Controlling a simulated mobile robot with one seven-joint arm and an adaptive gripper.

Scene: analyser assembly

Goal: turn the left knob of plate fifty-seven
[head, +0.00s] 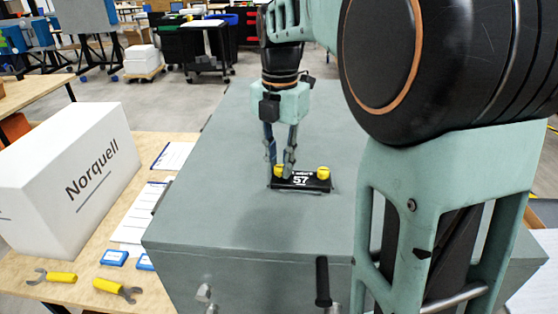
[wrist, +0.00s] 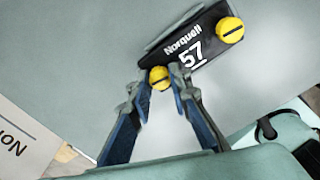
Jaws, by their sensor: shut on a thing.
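Plate fifty-seven (head: 312,183) is a black plate with white "57" on top of the grey analyser box; it also shows in the wrist view (wrist: 178,60). Its left knob (wrist: 159,76) is yellow with a dark slot and sits between my fingertips; it shows partly in the head view (head: 278,170). Its right knob (wrist: 230,29) is yellow too, with a dark slot, and stands free; it also shows in the head view (head: 323,172). My gripper (head: 280,170) points down and is shut on the left knob, a finger on each side.
The grey box (head: 210,215) has a clear top around the plate and a black handle (head: 322,282) on its front. A white Norquell carton (head: 70,180), papers (head: 130,212) and yellow-handled wrenches (head: 118,289) lie on the wooden table at left.

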